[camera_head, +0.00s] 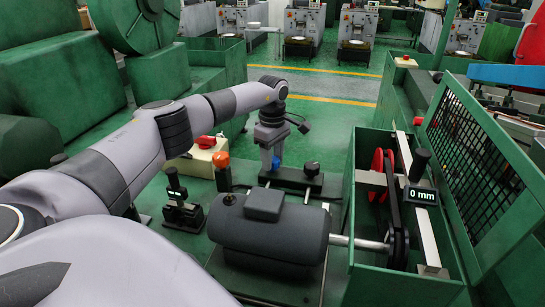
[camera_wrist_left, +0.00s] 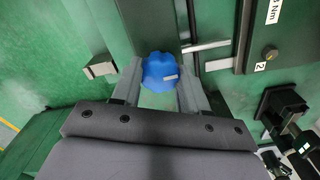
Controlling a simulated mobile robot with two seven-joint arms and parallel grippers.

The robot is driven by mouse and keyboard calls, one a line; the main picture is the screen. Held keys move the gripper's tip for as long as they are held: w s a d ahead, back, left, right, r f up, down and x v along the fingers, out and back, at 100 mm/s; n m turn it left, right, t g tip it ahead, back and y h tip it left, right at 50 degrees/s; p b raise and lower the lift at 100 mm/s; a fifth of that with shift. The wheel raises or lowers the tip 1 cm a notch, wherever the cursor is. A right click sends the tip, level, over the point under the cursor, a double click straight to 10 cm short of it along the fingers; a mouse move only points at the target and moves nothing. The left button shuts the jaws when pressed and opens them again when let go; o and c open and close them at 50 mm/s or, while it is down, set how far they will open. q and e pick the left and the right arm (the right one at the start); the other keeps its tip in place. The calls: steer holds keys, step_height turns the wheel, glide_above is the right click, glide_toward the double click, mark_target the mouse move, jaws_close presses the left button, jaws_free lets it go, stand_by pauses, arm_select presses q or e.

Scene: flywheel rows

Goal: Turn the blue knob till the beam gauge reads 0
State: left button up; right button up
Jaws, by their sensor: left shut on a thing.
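The blue knob (camera_head: 276,163) shows only partly below my left gripper (camera_head: 270,156) in the head view. In the left wrist view the blue knob (camera_wrist_left: 160,68) sits between the two fingers of my left gripper (camera_wrist_left: 158,84), which is shut on it. The knob has a pale mark on its face. The beam gauge (camera_head: 423,196) is a dark display on the green machine at the right, and it reads 0 mm. My right gripper is not in view.
A dark motor (camera_head: 268,230) stands in front of the knob, with a shaft to the belt and red wheel (camera_head: 377,172) at the right. An orange-topped lever (camera_head: 222,170) and a black clamp (camera_head: 180,205) stand left of it. A mesh guard (camera_head: 480,160) stands open.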

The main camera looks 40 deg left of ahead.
arm_select(q)
steer(key=shift+w+r, duration=0.1)
stand_by(0.4)
steer(key=o, duration=1.1)
steer(key=shift+c, duration=0.2)
steer(key=shift+r, duration=3.55)
